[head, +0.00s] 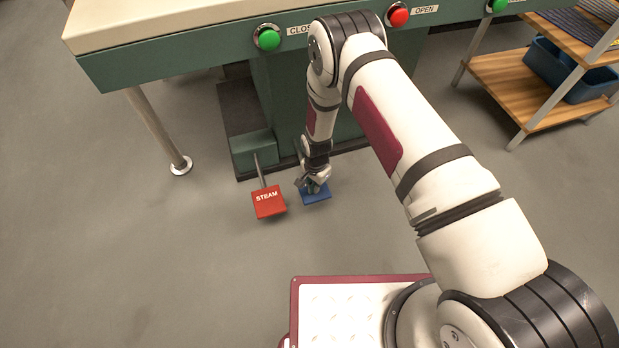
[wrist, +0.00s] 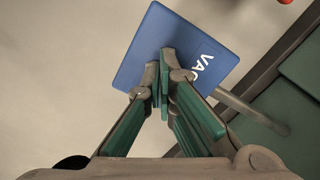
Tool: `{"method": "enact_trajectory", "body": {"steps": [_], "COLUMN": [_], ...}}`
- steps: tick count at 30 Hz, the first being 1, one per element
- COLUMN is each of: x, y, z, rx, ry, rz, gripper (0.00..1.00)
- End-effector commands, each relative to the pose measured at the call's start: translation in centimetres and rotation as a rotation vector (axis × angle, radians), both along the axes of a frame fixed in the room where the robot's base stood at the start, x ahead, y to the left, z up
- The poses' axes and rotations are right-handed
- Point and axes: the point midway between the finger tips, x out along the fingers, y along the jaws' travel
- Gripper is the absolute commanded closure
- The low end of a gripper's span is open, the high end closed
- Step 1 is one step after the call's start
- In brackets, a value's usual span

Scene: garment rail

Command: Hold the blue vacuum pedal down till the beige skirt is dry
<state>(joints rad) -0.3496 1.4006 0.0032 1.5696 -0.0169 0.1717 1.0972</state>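The blue vacuum pedal (head: 318,197) is low over the floor at the foot of the green press, right of the red steam pedal. In the wrist view the blue pedal (wrist: 147,43) fills the upper middle, with part of its white lettering covered by a finger. My gripper (head: 313,186) points down at the blue pedal. Its fingers (wrist: 164,72) are together with nothing between them, and the tips overlap the pedal's face. I cannot tell whether they touch it or how far it is pressed. The beige skirt is in neither view.
The red steam pedal (head: 268,203) stands just left of the blue one. Above are the press table edge (head: 180,62), a green close button (head: 267,38) and a red open button (head: 397,15). A table leg (head: 158,130) stands left. A wooden shelf (head: 505,85) holds a blue bin (head: 560,72).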

Motion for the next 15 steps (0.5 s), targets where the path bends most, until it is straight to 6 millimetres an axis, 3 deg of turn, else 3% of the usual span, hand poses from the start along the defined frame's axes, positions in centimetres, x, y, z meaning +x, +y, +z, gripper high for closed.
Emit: {"method": "enact_trajectory", "body": {"steps": [15], "x": [0.0], "y": [0.0], "z": [-3.0], "rx": [-0.001], "ry": [-0.001], "rz": [0.000], "gripper": [1.00]}}
